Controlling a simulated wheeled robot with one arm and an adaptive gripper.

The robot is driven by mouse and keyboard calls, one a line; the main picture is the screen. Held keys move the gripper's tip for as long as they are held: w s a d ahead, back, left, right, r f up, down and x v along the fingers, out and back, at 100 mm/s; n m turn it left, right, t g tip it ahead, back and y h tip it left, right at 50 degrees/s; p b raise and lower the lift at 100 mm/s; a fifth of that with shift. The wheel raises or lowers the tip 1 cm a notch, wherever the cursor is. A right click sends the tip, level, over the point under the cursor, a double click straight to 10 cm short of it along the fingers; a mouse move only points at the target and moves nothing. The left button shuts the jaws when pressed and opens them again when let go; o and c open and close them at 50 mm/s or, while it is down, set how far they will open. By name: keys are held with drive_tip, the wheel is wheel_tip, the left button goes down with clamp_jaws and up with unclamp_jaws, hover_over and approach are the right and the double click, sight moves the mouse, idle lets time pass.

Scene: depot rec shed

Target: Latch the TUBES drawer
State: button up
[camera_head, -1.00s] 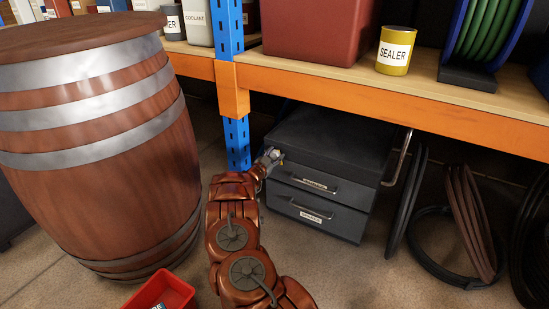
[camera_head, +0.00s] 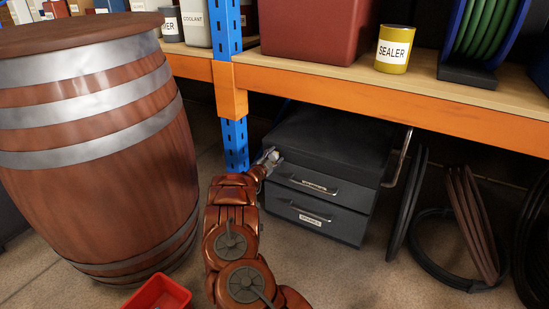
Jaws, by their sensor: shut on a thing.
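A dark grey cabinet (camera_head: 335,140) with two drawers stands on the floor under the shelf. Its upper drawer (camera_head: 313,185) and lower drawer (camera_head: 311,220) each have a metal bar handle and a small white label. The lettering is too small to read, so I cannot tell which is TUBES. Both drawers look closed or nearly so. My gripper (camera_head: 273,157) is at the cabinet's upper left front corner, left of the upper handle. It is shut on a small pale part there, perhaps a latch; the fingers hide most of it.
A blue shelf post (camera_head: 235,144) stands close left of my gripper. The orange shelf beam (camera_head: 400,103) runs above the cabinet. A large barrel (camera_head: 95,150) fills the left, with a red bin (camera_head: 158,293) at its foot. Coiled hoses (camera_head: 462,225) lie right of the cabinet.

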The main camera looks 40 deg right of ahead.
drive_tip(key=shift+w+a+f, duration=0.25)
drive_tip(key=shift+w+a, duration=0.15)
drive_tip(key=o, duration=1.1)
drive_tip(key=shift+w, duration=0.1)
drive_tip(key=shift+s+d+r, duration=0.1)
drive_tip(key=shift+s+d, duration=0.1)
drive_tip(key=v, duration=1.2)
